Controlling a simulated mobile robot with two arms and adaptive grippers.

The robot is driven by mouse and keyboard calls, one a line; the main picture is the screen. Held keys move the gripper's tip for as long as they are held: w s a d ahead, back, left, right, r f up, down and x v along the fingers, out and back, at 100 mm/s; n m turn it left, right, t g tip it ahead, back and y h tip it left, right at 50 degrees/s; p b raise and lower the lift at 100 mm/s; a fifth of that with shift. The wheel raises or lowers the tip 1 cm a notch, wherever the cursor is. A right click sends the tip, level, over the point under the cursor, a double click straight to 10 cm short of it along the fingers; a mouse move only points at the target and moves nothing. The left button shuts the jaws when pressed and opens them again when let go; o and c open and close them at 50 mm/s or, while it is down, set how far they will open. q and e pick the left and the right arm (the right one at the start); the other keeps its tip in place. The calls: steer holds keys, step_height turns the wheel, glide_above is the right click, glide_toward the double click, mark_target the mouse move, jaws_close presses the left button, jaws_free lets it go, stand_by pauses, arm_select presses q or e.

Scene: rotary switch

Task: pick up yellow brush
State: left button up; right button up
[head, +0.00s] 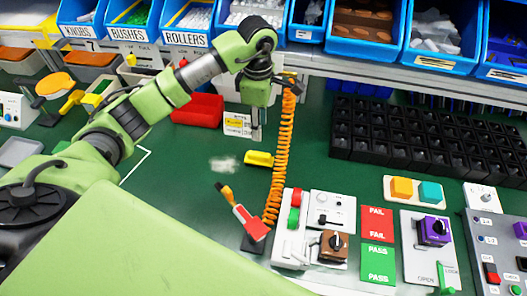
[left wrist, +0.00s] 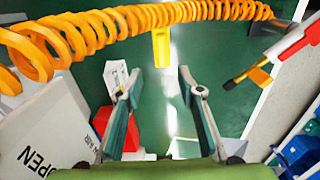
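A small yellow block-like piece (head: 260,159), which looks like the yellow brush, lies on the green table in the middle of the head view; bristles cannot be made out. It also shows in the left wrist view (left wrist: 161,48), beyond the fingertips and near the orange coil. My left gripper (head: 256,136) points down above the table, behind and close to the yellow piece. In the left wrist view its two fingers (left wrist: 160,74) are spread with nothing between them. The right gripper is not in view.
An orange coiled hose (head: 282,150) hangs just right of the yellow piece. A red bin (head: 198,110) stands to the left. A red-and-yellow tool (head: 246,218) lies nearer. Black trays (head: 425,135) and control panels (head: 330,215) fill the right. Green table left of the piece is open.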

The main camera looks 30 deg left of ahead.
arm_select(q)
steer(key=p, duration=0.1)
glide_above(259, 154)
step_height(259, 154, down, 5)
steer(key=shift+f, duration=0.1)
step_height(259, 154, down, 3)
steer(key=shift+r+p, duration=0.15)
steer(key=shift+p, duration=0.5)
step_height(259, 154, down, 4)
steer(key=shift+r+p, duration=0.2)
steer(key=shift+p, duration=0.5)
steer(key=shift+f, duration=0.35)
jaws_close()
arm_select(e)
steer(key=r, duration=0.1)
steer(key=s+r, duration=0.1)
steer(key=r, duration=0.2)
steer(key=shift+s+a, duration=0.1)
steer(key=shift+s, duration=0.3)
